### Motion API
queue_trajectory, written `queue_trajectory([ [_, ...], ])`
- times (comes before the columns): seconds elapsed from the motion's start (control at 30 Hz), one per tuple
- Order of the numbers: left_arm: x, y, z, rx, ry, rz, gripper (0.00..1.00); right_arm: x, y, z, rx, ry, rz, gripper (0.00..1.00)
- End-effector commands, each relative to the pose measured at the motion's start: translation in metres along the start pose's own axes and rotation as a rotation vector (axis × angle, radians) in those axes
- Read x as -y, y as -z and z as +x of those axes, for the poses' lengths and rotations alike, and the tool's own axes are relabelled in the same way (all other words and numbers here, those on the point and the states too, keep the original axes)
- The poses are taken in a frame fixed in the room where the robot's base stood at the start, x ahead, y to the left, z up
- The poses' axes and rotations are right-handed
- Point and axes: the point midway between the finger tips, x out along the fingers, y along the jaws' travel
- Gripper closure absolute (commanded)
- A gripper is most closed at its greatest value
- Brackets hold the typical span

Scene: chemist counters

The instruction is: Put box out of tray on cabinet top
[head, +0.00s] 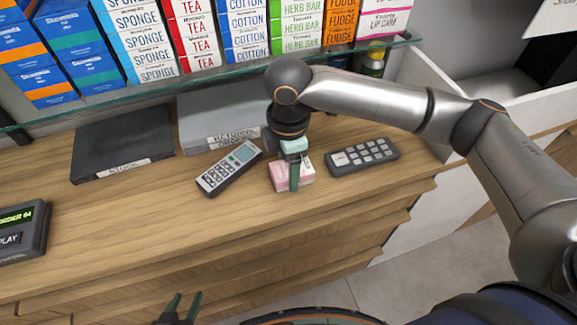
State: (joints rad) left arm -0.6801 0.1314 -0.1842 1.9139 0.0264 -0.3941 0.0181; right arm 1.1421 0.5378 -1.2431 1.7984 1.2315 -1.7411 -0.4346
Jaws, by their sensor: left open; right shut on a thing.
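A small pink and white box (279,180) is at the wooden cabinet top (130,225), between a remote-like device and a dark keypad. My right gripper (294,180) reaches down from above and is shut on the box; its green finger covers part of the front. I cannot tell whether the box rests on the wood or is just above it. A black flat tray-like item (120,140) and a grey one (225,108) lie at the back, each with a label. My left gripper (184,304) is open and empty at the bottom edge.
A grey handheld device (229,168) lies left of the box and a dark keypad (362,156) lies right of it. A display unit (20,231) stands at the left edge. A glass shelf (190,82) with several product boxes overhangs the back. The front left wood is clear.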

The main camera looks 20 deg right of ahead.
Motion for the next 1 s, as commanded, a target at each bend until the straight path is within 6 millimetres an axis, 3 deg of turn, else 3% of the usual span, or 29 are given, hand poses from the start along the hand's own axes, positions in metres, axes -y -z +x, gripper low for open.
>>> queue_trajectory([
  [0.17,0.0,0.002,-0.001,-0.001,0.0,0.0,0.5,0.0,0.0,0.001,0.0,0.0,0.0,0.92],
  [0.2,0.0,0.002,-0.001,-0.001,0.0,0.0,0.5,0.0,0.0,0.002,0.0,0.0,0.0,0.35],
  [0.47,0.0,0.002,0.0,-0.002,0.0,0.0,0.5,0.0,0.0,0.002,0.0,0.0,0.0,0.06],
  [0.77,0.0,0.0,0.001,-0.002,0.0,0.0,0.5,0.0,0.0,-0.001,-0.001,-0.001,-0.001,0.06],
  [1.0,0.0,0.004,-0.002,-0.002,0.0,0.0,0.5,-0.001,0.001,-0.04,-0.003,-0.004,-0.002,0.06],
])
